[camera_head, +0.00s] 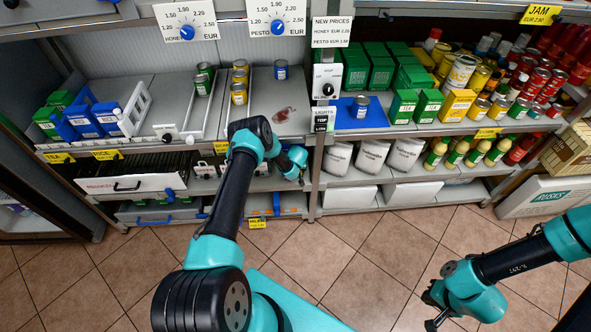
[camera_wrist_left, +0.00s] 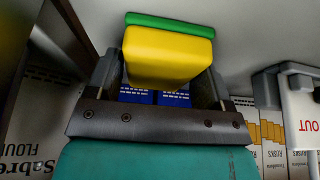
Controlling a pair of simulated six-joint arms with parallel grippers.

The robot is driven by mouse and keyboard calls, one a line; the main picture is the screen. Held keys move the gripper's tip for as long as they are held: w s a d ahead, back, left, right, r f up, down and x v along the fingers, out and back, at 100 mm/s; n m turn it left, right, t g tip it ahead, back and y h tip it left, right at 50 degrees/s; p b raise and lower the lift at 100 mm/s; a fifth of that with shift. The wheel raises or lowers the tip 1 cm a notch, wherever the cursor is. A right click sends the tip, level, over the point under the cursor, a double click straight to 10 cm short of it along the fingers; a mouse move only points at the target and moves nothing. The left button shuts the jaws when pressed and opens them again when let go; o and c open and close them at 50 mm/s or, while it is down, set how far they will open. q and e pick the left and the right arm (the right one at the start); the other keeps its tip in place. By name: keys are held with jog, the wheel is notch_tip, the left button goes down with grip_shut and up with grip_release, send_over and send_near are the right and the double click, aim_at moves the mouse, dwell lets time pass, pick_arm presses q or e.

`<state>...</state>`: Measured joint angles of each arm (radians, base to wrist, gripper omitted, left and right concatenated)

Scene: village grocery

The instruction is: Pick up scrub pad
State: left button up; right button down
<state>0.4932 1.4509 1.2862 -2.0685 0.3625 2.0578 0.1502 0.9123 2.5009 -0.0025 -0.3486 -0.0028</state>
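The scrub pad (camera_wrist_left: 168,57), a yellow block with a green layer, shows in the left wrist view. It sits between the two dark fingers of my left gripper (camera_wrist_left: 162,72) and partly covers the right-hand one. The fingers are close to its sides; I cannot tell whether they press on it. In the head view my left gripper (camera_head: 300,172) is at the lower shelf, left of the divider post, and the pad cannot be made out. My right gripper (camera_head: 433,310) hangs over the floor at lower right, empty, its dark fingers apart.
An OUT sign (camera_wrist_left: 300,105) and rusks boxes (camera_wrist_left: 270,130) are on the other side. A red stain (camera_head: 284,114) marks the shelf above. The floor is clear.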

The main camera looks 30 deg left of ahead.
pick_arm(q)
jog(key=c, duration=0.6)
jog(key=shift+r, duration=0.15)
jog(key=shift+r, duration=0.6)
notch_tip(320, 180, up, 2)
jog(key=shift+r, duration=0.1)
jog(key=s+d, duration=0.2)
jog(key=s, duration=0.2)
jog(key=s+d+r, duration=0.1)
jog(key=s+d, duration=0.2)
jog(key=s, duration=0.2)
jog(key=s+d, duration=0.3)
jog(key=s, duration=0.1)
jog(key=shift+s+d+r, duration=0.15)
jog(key=shift+s, duration=0.2)
